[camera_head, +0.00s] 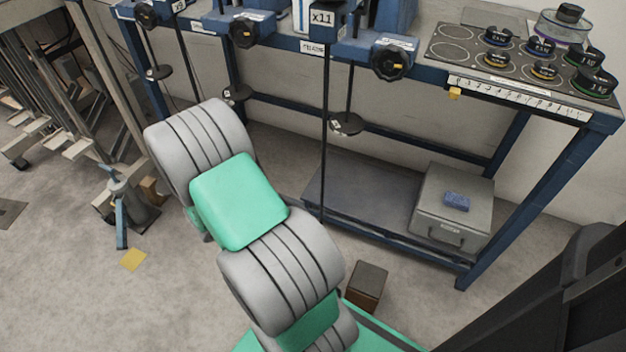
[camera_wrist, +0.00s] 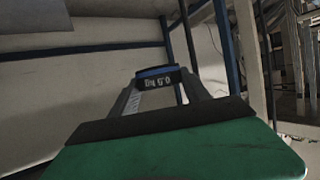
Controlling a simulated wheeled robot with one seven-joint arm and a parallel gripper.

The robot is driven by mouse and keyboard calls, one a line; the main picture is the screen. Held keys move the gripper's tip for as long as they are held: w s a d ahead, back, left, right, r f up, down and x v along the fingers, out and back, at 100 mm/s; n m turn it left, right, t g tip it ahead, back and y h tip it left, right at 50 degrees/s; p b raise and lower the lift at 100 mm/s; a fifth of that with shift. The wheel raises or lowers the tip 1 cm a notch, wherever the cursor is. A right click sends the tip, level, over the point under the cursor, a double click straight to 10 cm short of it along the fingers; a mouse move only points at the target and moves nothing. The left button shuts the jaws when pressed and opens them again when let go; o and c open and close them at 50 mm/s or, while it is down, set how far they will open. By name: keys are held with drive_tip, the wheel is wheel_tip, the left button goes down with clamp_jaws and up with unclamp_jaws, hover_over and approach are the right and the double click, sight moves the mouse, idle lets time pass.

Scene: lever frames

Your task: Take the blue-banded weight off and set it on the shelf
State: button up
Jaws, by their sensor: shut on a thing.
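In the wrist view my gripper (camera_wrist: 160,86) is shut on a dark weight with a blue band (camera_wrist: 157,73). Its face reads about 0.5 kg, and it sits between the fingertips. In the head view the gripper and this weight are hidden behind my arm. A dark shelf board with marked circles (camera_head: 468,74) lies on the right end of the blue frame. Weights with blue (camera_head: 540,47), yellow (camera_head: 545,71) and green (camera_head: 595,83) bands stand on it. Some circles at its left are empty.
Hangers with discs (camera_head: 347,124) hang from the blue frame, with black knobs (camera_head: 390,62) above. A clear container (camera_head: 566,25) stands at the back right of the board. A grey case (camera_head: 453,206) with a blue sponge (camera_head: 456,201) rests on the lower shelf (camera_head: 365,199).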

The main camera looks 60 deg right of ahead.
drive_tip(key=s+d+f+m+g+h+b, duration=0.35)
drive_tip(key=d+f, duration=0.65)
drive_tip(key=d, duration=0.5)
drive_tip(key=m+g, duration=0.4)
hover_over(314, 194)
drive_tip(key=shift+n, duration=0.25)
wheel_tip(314, 194, down, 10)
drive_tip(key=shift+d+r+b, duration=0.1)
drive_tip(key=shift+r+b, duration=0.1)
drive_tip(key=shift+b, duration=0.25)
drive_tip(key=shift+f+b, duration=1.95)
drive_tip(key=shift+f, duration=1.05)
drive_tip(key=shift+f+b, duration=0.4)
drive_tip(key=shift+b, duration=0.1)
drive_tip(key=o, duration=1.7)
drive_tip(key=shift+o, duration=0.2)
drive_tip(key=shift+a+f, duration=0.1)
drive_tip(key=shift+a, duration=0.1)
